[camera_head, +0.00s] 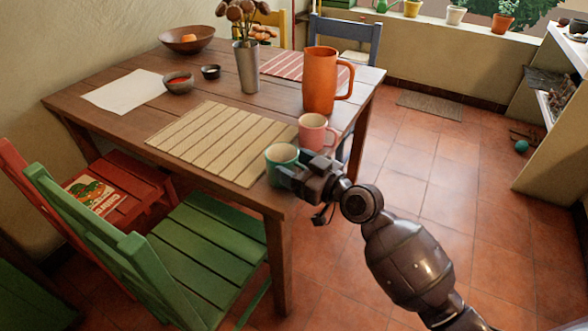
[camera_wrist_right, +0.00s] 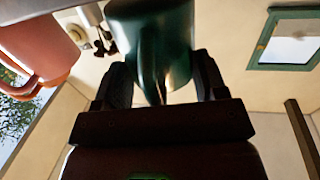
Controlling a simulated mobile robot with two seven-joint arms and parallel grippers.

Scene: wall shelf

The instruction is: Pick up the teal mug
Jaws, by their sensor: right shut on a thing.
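The teal mug (camera_head: 281,160) stands upright at the near right corner of the wooden table in the head view. My right gripper (camera_head: 290,174) reaches it from the right and is shut on it. In the right wrist view the dark teal mug (camera_wrist_right: 155,40) sits between the two fingers of my right gripper (camera_wrist_right: 158,85), with its handle toward the palm. I cannot tell whether the mug's base touches the table. My left gripper is not in view.
A pink mug (camera_head: 313,131) stands close behind the teal mug, with an orange pitcher (camera_head: 320,80) farther back. A striped placemat (camera_head: 205,140) lies to the left. A green chair (camera_head: 190,245) and a red chair (camera_head: 125,180) stand at the table's near side.

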